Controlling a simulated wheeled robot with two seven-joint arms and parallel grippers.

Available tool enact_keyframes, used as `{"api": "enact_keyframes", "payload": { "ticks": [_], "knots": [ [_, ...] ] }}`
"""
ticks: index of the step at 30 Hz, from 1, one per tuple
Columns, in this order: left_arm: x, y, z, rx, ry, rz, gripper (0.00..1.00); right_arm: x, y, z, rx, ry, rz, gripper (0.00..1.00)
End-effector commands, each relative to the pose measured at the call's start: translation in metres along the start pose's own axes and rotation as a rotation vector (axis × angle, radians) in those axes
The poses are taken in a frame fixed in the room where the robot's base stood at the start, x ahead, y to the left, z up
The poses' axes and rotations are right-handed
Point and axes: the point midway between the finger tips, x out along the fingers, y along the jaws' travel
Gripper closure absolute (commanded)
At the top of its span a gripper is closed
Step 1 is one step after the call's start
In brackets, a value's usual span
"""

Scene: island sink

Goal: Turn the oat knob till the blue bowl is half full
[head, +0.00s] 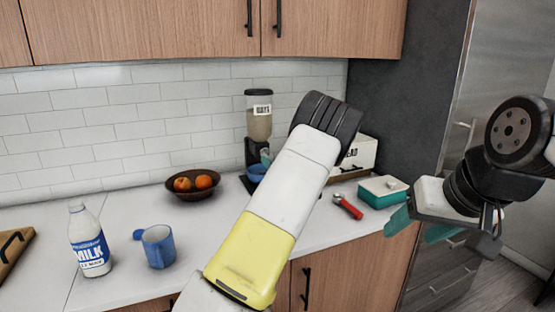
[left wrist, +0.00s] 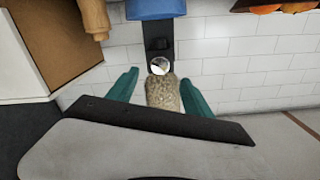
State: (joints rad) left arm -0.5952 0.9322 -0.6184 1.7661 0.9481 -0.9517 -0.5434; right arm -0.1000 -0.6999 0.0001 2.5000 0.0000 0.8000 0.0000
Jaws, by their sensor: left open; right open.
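The oat dispenser (head: 258,122) stands against the tiled wall, with a clear hopper of oats above a black stand. The blue bowl (head: 256,172) sits under it; its inside is hidden. The left wrist view is upside down: the bowl (left wrist: 155,8) is at the top, the oats (left wrist: 163,94) lower down. The round silver knob (left wrist: 160,66) shows between them. My left gripper (left wrist: 159,80) is open, with its teal fingers on either side of the knob and oat hopper; contact cannot be told. In the head view my left arm hides most of that gripper. My right gripper (head: 418,225) is open and empty off the counter's front.
A fruit bowl (head: 193,190) stands left of the dispenser. A white bread box (head: 358,152), a teal box with a pale lid (head: 382,191) and a red-handled tool (head: 348,208) lie to the right. A milk bottle (head: 88,240) and blue cup (head: 158,247) stand at the front left.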

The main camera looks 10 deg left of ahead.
Motion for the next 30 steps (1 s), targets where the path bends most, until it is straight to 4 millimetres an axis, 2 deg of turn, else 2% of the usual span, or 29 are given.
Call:
{"api": "enact_keyframes", "payload": {
  "ticks": [3, 6, 21, 30],
  "knots": [
    [0.0, -0.001, -0.002, -0.169, 0.002, -0.002, 0.41, 0.0, 0.0, 0.0, 0.0, 0.0, 0.0, 0.41],
    [0.003, -0.001, -0.002, -0.231, 0.003, -0.003, 0.41, 0.0, 0.0, 0.0, 0.0, 0.0, 0.0, 0.41],
    [0.071, -0.001, -0.003, -0.235, 0.004, -0.002, 0.41, 0.0, 0.0, 0.0, 0.0, 0.0, 0.0, 0.41],
    [0.078, -0.001, -0.003, -0.234, 0.003, -0.001, 0.41, 0.0, 0.0, 0.0, 0.0, 0.0, 0.0, 0.41]
  ]
}}
